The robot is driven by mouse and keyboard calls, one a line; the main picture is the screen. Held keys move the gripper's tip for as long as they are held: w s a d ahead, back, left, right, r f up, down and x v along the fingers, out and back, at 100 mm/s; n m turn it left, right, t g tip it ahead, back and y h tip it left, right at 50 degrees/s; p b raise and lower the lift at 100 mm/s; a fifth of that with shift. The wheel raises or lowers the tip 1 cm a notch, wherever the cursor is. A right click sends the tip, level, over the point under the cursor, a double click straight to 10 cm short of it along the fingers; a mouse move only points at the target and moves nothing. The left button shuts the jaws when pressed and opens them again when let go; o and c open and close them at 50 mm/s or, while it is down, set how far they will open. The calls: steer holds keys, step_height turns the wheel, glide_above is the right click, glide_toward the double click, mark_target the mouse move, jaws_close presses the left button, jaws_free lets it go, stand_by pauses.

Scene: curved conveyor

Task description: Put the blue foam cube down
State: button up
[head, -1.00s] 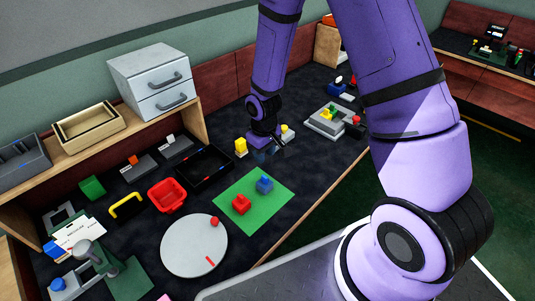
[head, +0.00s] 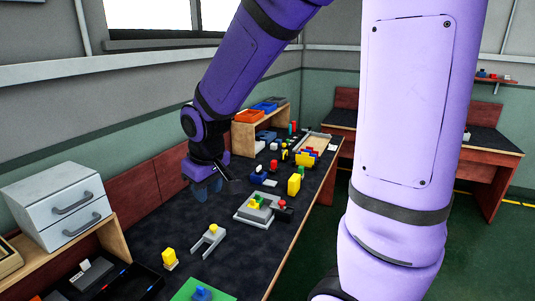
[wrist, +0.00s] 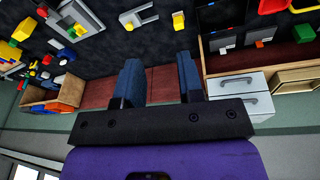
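My gripper (head: 213,186) hangs above the dark table, in front of the red back panel. In the wrist view its two dark blue fingers (wrist: 159,75) stand apart with a clear gap, and nothing shows between them. A blue block with a small knob (head: 201,294) sits on the green mat (head: 222,296) at the bottom of the head view, well away from my gripper. Another small blue block (head: 258,178) lies farther along the table. I cannot tell whether either is the blue foam cube.
A grey drawer unit (head: 60,205) stands on a wooden shelf at left. A yellow block (head: 168,256), a grey forked holder (head: 208,242) and a grey fixture (head: 252,214) stand on the table. Several coloured pieces crowd the far end. Dark tabletop below my gripper is bare.

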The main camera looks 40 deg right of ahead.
steer(key=s+d+r+m+t, duration=0.2)
steer(key=s+r, duration=1.1)
steer(key=s, duration=0.5)
steer(key=shift+d+r+t, duration=0.2)
steer(key=shift+r+t, duration=0.1)
steer(key=shift+r, duration=0.1)
